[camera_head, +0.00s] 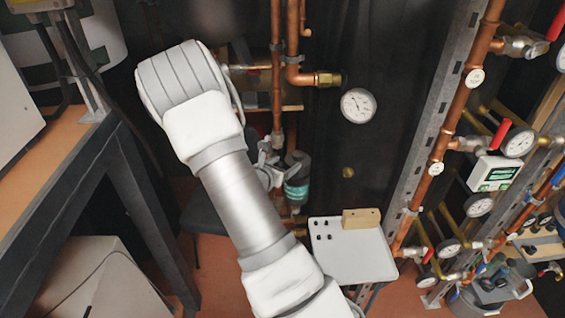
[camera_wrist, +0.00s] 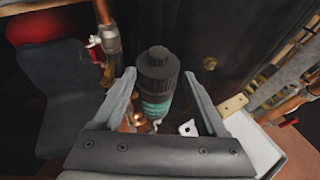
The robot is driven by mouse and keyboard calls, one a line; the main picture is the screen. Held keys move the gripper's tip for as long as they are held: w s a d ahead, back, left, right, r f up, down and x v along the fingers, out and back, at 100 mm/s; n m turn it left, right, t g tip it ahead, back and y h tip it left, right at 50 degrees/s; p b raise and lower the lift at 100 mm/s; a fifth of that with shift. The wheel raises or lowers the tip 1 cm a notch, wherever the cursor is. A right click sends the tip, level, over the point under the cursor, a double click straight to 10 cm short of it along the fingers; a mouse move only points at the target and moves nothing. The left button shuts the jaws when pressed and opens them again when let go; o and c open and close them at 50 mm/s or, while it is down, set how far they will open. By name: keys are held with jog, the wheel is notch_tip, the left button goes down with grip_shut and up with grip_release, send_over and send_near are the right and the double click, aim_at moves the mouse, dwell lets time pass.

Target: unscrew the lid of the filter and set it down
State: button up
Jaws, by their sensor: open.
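The filter (camera_wrist: 156,90) is an upright cylinder with a black ribbed lid (camera_wrist: 158,64) on a teal-green body. In the head view the filter (camera_head: 297,183) stands below the copper pipes, partly hidden by my gripper. The lid is on the filter. My gripper (camera_wrist: 168,80) is open in the wrist view, with one finger on each side of the filter and visible gaps to it. In the head view my gripper (camera_head: 270,172) is beside the filter's top, largely hidden behind my arm.
A white tray (camera_head: 350,262) with a wooden block (camera_head: 361,219) lies right of the filter. Copper pipes (camera_head: 277,70) and a gauge (camera_head: 358,105) are above. A dark chair (camera_wrist: 48,90) is at left. A metal post (camera_head: 435,120) with valves stands at right.

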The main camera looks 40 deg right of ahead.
aim_at(296, 157)
jog(key=b+x, duration=0.1)
jog(key=x, duration=0.1)
jog(key=b+x, duration=0.1)
jog(key=x, duration=0.2)
jog(key=b+x, duration=0.1)
jog(key=x, duration=0.1)
jog(key=shift+w+d+f, duration=0.15)
jog(key=shift+w+f, duration=0.05)
jog(key=shift+f, duration=0.25)
jog(key=shift+w+d+f+b, duration=0.1)
jog(key=shift+w+d+b, duration=0.35)
jog(key=shift+d, duration=0.2)
jog(key=shift+s, duration=0.1)
grip_shut()
